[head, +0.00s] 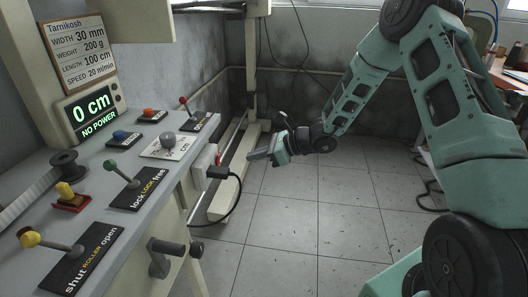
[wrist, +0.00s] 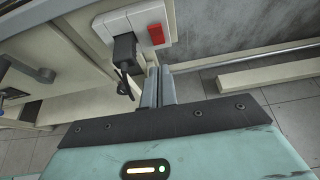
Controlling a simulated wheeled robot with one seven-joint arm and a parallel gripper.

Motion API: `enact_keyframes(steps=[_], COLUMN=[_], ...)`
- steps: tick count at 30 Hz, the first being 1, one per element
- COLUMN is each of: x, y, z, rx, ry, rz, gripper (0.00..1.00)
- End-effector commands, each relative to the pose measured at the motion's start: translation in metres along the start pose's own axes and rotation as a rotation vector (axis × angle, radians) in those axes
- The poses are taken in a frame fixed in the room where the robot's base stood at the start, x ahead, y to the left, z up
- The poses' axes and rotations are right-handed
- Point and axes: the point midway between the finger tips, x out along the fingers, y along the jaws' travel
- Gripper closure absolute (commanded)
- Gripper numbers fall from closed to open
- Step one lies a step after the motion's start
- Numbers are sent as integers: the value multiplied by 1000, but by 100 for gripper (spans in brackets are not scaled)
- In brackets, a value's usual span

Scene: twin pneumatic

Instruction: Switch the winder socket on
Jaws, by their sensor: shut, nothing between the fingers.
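The white winder socket (head: 203,160) is on the right end of the bench. Its red switch (wrist: 156,34) shows clearly in the wrist view and as a small red patch in the head view (head: 218,157). A black plug (wrist: 125,48) sits in the socket, left of the switch, with its cable hanging down. My gripper (head: 250,156) is shut and empty, to the right of the socket and apart from it in the head view. In the wrist view its fingertips (wrist: 160,70) point toward the socket, just below the red switch. The display (head: 95,112) reads 0 cm, NO POWER.
The bench top carries a lock lever (head: 122,174), a roller lever (head: 52,243), a red-knobbed lever (head: 186,104) and buttons. A dark crank handle (head: 170,252) sticks out from the bench front. A cream post and foot (head: 222,200) stand behind the socket. The tiled floor (head: 310,220) is clear.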

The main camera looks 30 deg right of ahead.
Motion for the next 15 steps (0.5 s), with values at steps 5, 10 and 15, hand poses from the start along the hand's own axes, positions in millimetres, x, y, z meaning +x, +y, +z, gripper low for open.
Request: enact_keyframes(steps=[5, 10, 15], x=[38, 59, 69], y=[1, 0, 0], z=[0, 17, 27], rx=[0, -3, -1], ry=[0, -1, -1], rz=[3, 1, 1], gripper=[100, 100, 100])
